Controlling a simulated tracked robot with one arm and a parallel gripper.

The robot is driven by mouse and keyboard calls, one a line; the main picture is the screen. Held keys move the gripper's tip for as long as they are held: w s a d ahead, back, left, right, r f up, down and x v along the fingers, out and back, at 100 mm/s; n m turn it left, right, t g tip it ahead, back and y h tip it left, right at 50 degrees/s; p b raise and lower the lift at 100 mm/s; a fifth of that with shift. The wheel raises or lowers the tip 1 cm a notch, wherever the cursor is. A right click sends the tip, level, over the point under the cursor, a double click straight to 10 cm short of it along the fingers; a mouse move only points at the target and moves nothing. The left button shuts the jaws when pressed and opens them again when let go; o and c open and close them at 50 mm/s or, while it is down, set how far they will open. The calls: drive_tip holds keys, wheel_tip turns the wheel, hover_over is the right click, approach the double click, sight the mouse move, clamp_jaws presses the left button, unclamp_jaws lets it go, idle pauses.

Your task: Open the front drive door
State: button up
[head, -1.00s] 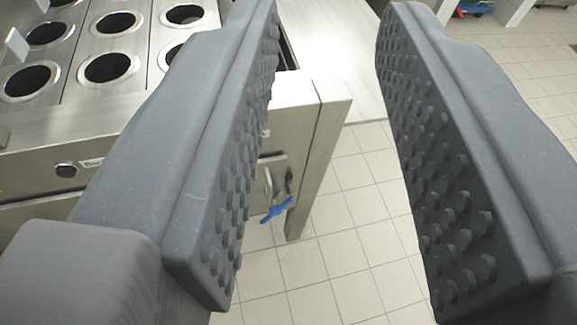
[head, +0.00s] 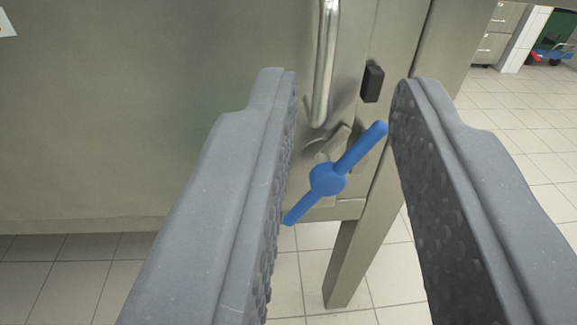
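The front drive door (head: 150,110) is a plain steel panel filling the left of the head view, and it looks closed. A vertical steel bar handle (head: 324,70) is at its right side. Below the handle is a blue two-armed knob (head: 327,180), tilted from lower left to upper right. My gripper (head: 338,95) is open, with its two grey studded fingers on either side of the handle and knob in the picture. The left finger overlaps the knob's lower end closely. I cannot tell whether either finger touches it. Nothing is held.
A small black block (head: 372,83) sits on the steel frame right of the handle. A steel leg (head: 350,265) of the machine stands below the knob. Tiled floor (head: 520,150) is open to the right. Steel drawers (head: 495,30) and a blue and red object (head: 553,55) are far back.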

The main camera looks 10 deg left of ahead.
sight(324, 67)
drive_tip(key=w+f+b, duration=0.1)
drive_tip(key=w, duration=0.3)
drive_tip(key=w+a+f+b, duration=0.1)
drive_tip(key=w, duration=0.3)
drive_tip(key=w+a+f+b, duration=0.1)
drive_tip(key=w, duration=0.3)
drive_tip(key=shift+w+f, duration=0.1)
drive_tip(key=shift+w, duration=0.1)
idle(0.4)
